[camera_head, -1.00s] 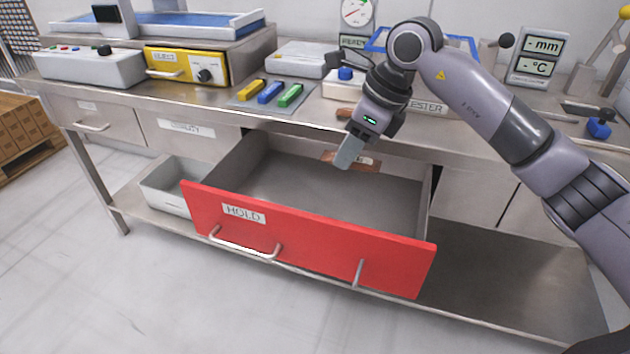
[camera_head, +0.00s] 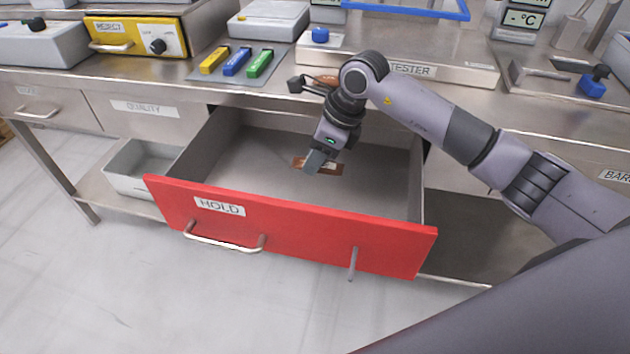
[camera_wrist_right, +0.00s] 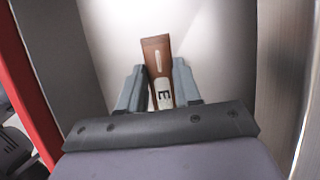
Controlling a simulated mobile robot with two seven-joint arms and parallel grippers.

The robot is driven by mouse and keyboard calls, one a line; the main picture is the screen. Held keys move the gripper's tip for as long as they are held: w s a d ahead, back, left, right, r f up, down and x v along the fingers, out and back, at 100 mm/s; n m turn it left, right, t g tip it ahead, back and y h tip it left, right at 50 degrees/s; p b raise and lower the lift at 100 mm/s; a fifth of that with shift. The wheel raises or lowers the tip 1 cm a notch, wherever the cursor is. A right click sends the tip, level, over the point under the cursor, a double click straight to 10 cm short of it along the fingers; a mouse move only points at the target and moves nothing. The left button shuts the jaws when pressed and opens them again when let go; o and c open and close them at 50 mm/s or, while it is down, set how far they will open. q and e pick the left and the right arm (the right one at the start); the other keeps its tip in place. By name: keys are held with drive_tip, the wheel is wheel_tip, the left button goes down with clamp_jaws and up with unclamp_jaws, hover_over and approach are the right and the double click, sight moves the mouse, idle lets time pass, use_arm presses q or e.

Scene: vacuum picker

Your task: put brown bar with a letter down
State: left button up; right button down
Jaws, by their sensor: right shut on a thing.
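The brown bar (camera_head: 330,169) is between the fingers of my right gripper (camera_head: 314,161), inside the open red-fronted HOLD drawer (camera_head: 290,229). In the right wrist view the brown bar (camera_wrist_right: 157,58) has a white label with a dark letter that looks like an E. The right gripper (camera_wrist_right: 158,88) is shut on the bar, one finger on each side. The bar is low over the grey drawer floor (camera_head: 262,165); I cannot tell whether it touches. My left gripper is not in view.
Another brown piece (camera_head: 326,81) lies on the worktop near the tester (camera_head: 410,70). Yellow, blue and green bars (camera_head: 237,62) lie on a grey mat. A grey bin (camera_head: 135,172) stands left of the drawer. The drawer floor around the bar is clear.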

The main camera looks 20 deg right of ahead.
sight(308, 192)
drive_tip(key=shift+f, duration=3.6)
drive_tip(key=shift+f+b, duration=0.15)
drive_tip(key=shift+b, duration=0.2)
drive_tip(key=c, duration=0.8)
unclamp_jaws()
drive_tip(key=shift+r, duration=0.25)
drive_tip(key=p+v, duration=0.1)
drive_tip(key=v, duration=1)
drive_tip(key=shift+s+d+r, duration=0.15)
drive_tip(key=shift+d+r, duration=0.05)
drive_tip(key=shift+r, duration=0.15)
